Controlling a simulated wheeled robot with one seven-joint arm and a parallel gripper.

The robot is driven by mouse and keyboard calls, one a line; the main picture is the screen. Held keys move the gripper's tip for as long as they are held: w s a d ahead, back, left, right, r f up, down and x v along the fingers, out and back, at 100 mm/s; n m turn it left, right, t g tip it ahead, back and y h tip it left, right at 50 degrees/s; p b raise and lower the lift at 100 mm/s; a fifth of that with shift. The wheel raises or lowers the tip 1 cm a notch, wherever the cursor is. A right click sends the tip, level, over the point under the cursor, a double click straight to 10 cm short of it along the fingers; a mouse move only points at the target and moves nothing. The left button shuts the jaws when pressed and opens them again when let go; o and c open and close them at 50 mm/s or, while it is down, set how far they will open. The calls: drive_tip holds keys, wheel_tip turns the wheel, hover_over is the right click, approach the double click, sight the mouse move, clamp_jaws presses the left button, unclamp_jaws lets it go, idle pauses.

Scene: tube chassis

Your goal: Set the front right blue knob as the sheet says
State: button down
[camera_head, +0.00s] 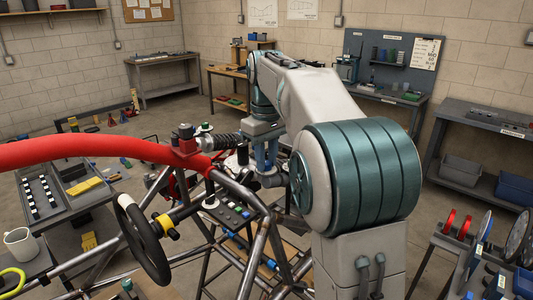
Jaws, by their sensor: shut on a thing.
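My gripper (266,163) points straight down over the right part of the tube chassis (262,232). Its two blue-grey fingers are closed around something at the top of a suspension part. A small blue piece (268,181) shows just under the fingers; it looks like the blue knob, but the fingers hide most of it and its setting cannot be read. A white sheet with handwriting (427,53) hangs on the blue-grey pegboard at the back right; its text is too small to read for certain.
A red tube (95,151) crosses the left side toward the chassis. A black steering wheel (143,240) and a switch panel (228,211) sit near the gripper. A black coil spring (228,140) lies just left of it. A parts bench (460,146) stands right.

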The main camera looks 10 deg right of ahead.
drive_tip(key=n+p, duration=0.1)
drive_tip(key=n, duration=0.3)
drive_tip(key=shift+r+n+p, duration=0.1)
drive_tip(key=shift+n+p, duration=0.2)
drive_tip(key=shift+p, duration=0.05)
idle(0.4)
drive_tip(key=c, duration=1.2)
unclamp_jaws()
wheel_tip(320, 180, up, 14)
drive_tip(key=p, duration=0.1)
drive_tip(key=s+f+m+t+b, duration=0.1)
drive_tip(key=s+f+m+t, duration=0.2)
drive_tip(key=s+f+m, duration=0.7)
drive_tip(key=s+f, duration=1.4)
drive_tip(key=s, duration=0.1)
drive_tip(key=shift+f+t, duration=0.35)
drive_tip(key=shift+t, duration=0.05)
